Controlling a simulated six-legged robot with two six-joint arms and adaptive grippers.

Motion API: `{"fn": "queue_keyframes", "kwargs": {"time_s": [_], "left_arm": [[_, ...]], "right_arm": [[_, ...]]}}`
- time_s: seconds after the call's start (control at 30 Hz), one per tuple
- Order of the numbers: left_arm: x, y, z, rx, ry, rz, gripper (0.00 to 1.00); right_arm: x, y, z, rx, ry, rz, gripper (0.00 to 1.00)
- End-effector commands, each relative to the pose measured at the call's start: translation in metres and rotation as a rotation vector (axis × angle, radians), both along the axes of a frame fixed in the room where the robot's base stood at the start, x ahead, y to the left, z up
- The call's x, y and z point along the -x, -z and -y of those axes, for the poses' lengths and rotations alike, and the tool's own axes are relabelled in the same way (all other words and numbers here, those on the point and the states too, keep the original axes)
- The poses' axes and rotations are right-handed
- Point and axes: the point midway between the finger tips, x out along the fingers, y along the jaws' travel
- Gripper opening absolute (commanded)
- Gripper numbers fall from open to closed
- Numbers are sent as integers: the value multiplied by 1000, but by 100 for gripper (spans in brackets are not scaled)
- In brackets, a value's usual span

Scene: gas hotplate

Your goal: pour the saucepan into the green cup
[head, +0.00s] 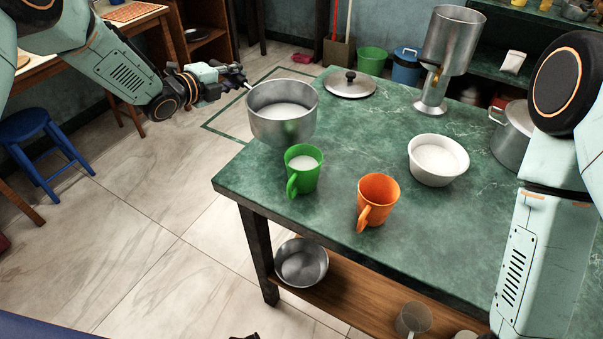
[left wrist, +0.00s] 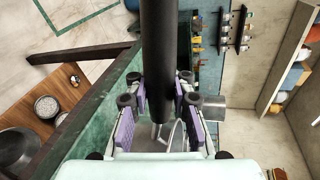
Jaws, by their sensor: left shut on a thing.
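The saucepan (head: 283,112) is a grey metal pot with white contents, near the table's left edge in the head view. It looks nearly upright; I cannot tell whether its base touches the table. My left gripper (head: 237,80) is shut on its handle, on the pan's left. In the left wrist view a dark bar, seemingly the handle (left wrist: 158,60), runs between the purple finger pads of the gripper (left wrist: 158,112). The green cup (head: 303,178) stands upright just in front of the pan, with white contents and its handle toward the viewer. My right gripper is out of view.
An orange mug (head: 377,202) and a white bowl (head: 438,160) stand to the right on the green table (head: 340,145). A lid (head: 350,86) lies behind the pan. A metal dispenser (head: 450,45) and a lidded pot (head: 512,135) stand farther right. My right arm covers the right edge.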

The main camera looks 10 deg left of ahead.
Motion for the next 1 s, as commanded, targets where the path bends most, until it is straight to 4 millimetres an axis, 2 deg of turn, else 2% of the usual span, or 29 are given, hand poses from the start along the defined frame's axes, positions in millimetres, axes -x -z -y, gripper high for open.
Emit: {"fn": "queue_keyframes", "kwargs": {"time_s": [0.43,0.9,1.0], "left_arm": [[-1,-5,-1,4,-1,0,0],[-1,-41,0,4,-1,0,0],[-1,-43,-1,4,-1,0,0]], "right_arm": [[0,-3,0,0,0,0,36],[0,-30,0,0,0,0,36],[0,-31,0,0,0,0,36]]}}
